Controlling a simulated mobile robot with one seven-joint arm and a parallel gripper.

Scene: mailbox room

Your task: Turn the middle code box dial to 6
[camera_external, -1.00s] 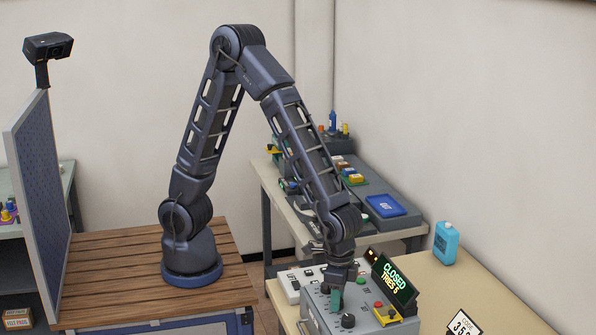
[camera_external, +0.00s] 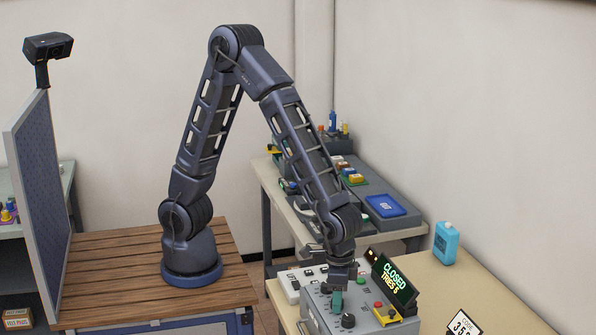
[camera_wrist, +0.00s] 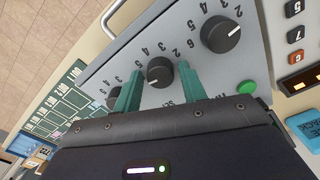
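The grey code box (camera_external: 318,307) stands on the right-hand table, and its display (camera_external: 394,281) reads "CLOSED TRIES 5". In the wrist view the middle dial (camera_wrist: 160,73) is a black knob with numbers around it. My gripper (camera_wrist: 159,70) has its two green fingers open, one on each side of this dial, with a small gap showing at each side. The setting of its pointer is too small to read surely. Another black dial (camera_wrist: 220,34) is to the right; a further one at the left is partly hidden by a finger. My gripper (camera_external: 337,298) is also low over the box externally.
A green button (camera_wrist: 246,87) is on the panel right of the fingers. A red and a yellow control (camera_external: 386,313) are beside the display. A code card (camera_external: 463,324) is cut off at the lower edge. A blue bottle (camera_external: 446,243) stands behind on clear tabletop.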

